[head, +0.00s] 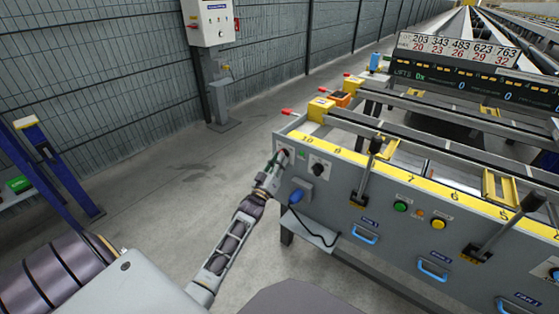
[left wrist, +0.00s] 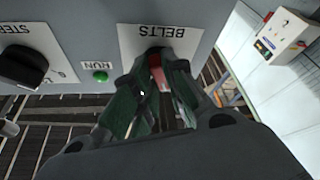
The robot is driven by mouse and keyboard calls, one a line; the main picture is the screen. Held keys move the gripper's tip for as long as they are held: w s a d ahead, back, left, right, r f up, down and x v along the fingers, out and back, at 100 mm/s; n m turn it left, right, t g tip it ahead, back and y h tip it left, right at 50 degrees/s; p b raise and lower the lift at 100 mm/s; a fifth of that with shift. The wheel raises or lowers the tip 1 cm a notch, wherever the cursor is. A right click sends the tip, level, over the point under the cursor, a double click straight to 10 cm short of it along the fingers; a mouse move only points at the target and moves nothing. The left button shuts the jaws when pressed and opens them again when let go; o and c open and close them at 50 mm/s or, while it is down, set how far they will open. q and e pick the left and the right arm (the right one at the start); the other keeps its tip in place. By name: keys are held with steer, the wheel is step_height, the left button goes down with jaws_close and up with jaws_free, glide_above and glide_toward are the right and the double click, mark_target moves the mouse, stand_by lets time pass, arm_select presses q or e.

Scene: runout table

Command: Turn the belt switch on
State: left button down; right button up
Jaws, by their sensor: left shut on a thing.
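The belt switch sits on a white plate labelled BELTS (left wrist: 158,37), which is upside down in the left wrist view. The switch is mostly hidden between the fingers; a red part (left wrist: 156,75) and some dark material show there. My left gripper (left wrist: 155,88) is shut on the switch, with its green-padded fingers on either side of it. In the head view my left gripper (head: 276,166) is at the left end of the grey control panel (head: 335,192). The switch's setting cannot be told. My right gripper is not in view.
Next to the switch are a green RUN lamp (left wrist: 101,76) and a black selector knob (left wrist: 22,67). Along the panel are a blue plug (head: 296,197) with a cable, levers, buttons and blue handles. Open floor lies left of the table.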

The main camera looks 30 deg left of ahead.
arm_select(q)
steer(key=m+g+h+p, duration=0.1)
steer(key=m+h, duration=0.2)
steer(key=m, duration=0.3)
steer(key=m+h+p, duration=0.1)
steer(key=m+h, duration=0.2)
steer(key=m, duration=0.4)
steer(key=a+m+g+h+p, duration=0.1)
steer(key=m+h+p, duration=0.1)
steer(key=m, duration=0.4)
steer(key=shift+m+g+h, duration=0.3)
steer(key=shift+h, duration=0.5)
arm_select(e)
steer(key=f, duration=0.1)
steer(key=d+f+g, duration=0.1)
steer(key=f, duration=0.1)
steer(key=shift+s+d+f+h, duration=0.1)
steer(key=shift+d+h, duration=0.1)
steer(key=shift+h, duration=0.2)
arm_select(q)
steer(key=c, duration=1.5)
jaws_free()
steer(key=shift+r, duration=0.1)
steer(key=shift+o, duration=0.2)
